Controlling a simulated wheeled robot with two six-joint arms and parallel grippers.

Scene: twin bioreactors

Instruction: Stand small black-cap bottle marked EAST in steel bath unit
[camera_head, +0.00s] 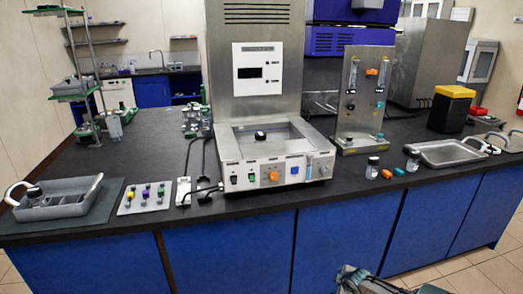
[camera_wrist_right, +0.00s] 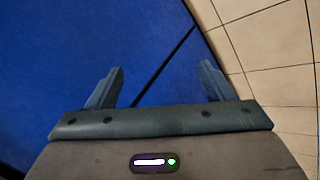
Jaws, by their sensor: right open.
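The steel bath unit (camera_head: 272,170) stands mid-counter, with an open basin and a front panel of knobs and switches. A black cap (camera_head: 260,136) shows inside its basin. Two small clear bottles with black caps stand on the counter to its right, one nearer (camera_head: 373,168) and one farther right (camera_head: 412,161). Another black cap (camera_head: 34,192) shows in the grey tray at the far left. No EAST marking is legible on any of them. My right gripper (camera_wrist_right: 161,72) is open and empty in the right wrist view, in front of the blue cabinet doors. My left gripper is out of view.
Orange and teal small pieces (camera_head: 387,174) lie between the two bottles. A metal tray (camera_head: 445,153) is at right. A steel flow panel (camera_head: 365,100) stands behind the bottles. A grey handled tray (camera_head: 68,209) and a valve plate (camera_head: 146,198) are at left.

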